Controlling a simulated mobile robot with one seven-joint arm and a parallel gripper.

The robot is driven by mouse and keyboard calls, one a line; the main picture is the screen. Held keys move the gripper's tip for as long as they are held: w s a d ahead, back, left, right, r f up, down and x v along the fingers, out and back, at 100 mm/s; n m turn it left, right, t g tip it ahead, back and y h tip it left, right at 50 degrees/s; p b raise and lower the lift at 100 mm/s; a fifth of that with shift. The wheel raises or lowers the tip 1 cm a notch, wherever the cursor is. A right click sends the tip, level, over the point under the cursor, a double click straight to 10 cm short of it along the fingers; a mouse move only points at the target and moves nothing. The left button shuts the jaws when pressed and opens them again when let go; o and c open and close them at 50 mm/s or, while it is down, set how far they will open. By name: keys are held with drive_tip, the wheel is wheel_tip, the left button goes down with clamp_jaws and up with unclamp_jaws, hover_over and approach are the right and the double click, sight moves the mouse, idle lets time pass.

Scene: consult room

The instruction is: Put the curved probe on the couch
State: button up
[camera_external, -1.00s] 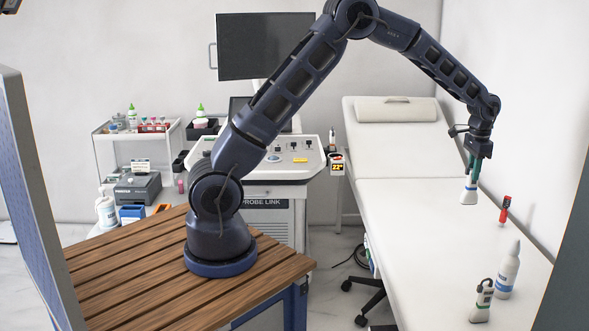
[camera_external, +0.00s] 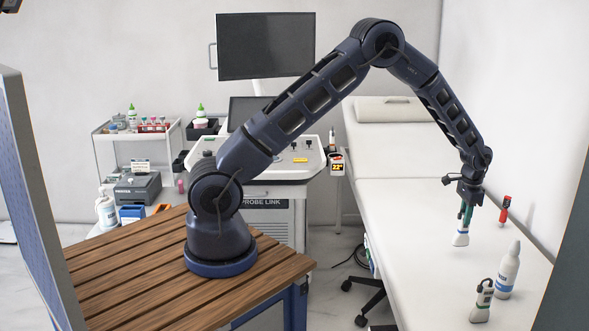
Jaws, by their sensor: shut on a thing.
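My gripper (camera_external: 468,203) is shut on a probe (camera_external: 460,236) with a white, wide lower end and a green band. It holds the probe upright, low over the white couch (camera_external: 405,245). I cannot tell whether the probe's lower end touches the couch. The top of the probe is hidden in the jaws.
A white bottle (camera_external: 507,271) stands on the couch beside the standing probe. A small red and black item (camera_external: 504,209) is right of my gripper. A pillow (camera_external: 394,109) lies at the far end. The couch's middle is clear. An ultrasound cart (camera_external: 265,160) stands left of the couch.

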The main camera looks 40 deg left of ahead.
sight(464, 227)
drive_tip(key=shift+f, duration=2.05)
drive_tip(key=o, duration=0.9)
